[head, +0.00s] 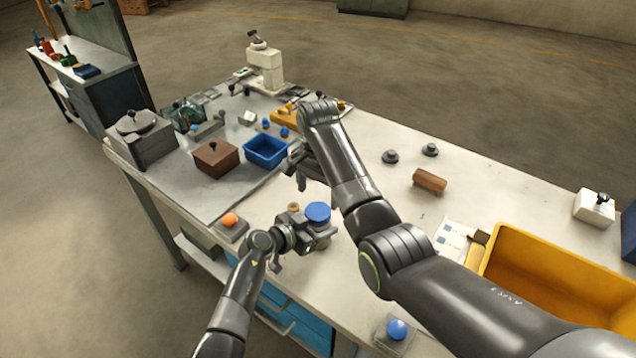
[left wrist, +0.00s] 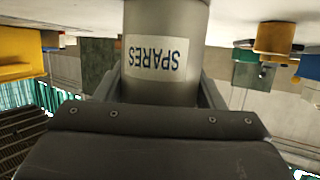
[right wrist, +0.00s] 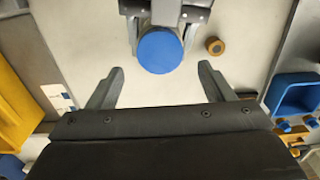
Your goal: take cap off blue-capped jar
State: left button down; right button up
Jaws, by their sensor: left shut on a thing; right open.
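The blue-capped jar's cap (head: 317,212) faces up near the front edge of the bench, and it also shows as a blue disc in the right wrist view (right wrist: 160,50). The jar's grey body (left wrist: 165,50) carries a label reading SPARES, which appears upside down in the left wrist view. My left gripper (head: 312,240) is shut around the jar's body, below the cap. My right gripper (head: 300,172) is open and empty, above and behind the jar in the head view. In the right wrist view its spread fingers (right wrist: 160,85) are short of the cap, with nothing between them.
A small brass-coloured round piece (right wrist: 214,46) lies beside the jar. A blue bin (head: 266,151) and a brown box (head: 215,158) stand to the left. A yellow bin (head: 560,285) and a brown cylinder (head: 429,181) are at the right. The bench's middle is mostly clear.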

aim_at(318, 210)
jog(key=shift+f, duration=2.8)
jog(key=shift+c, duration=0.4)
jog(key=c, duration=0.9)
jog(key=n, duration=0.6)
jog(key=shift+n, duration=0.4)
jog(key=o, duration=1.1)
jog(key=shift+c, duration=0.2)
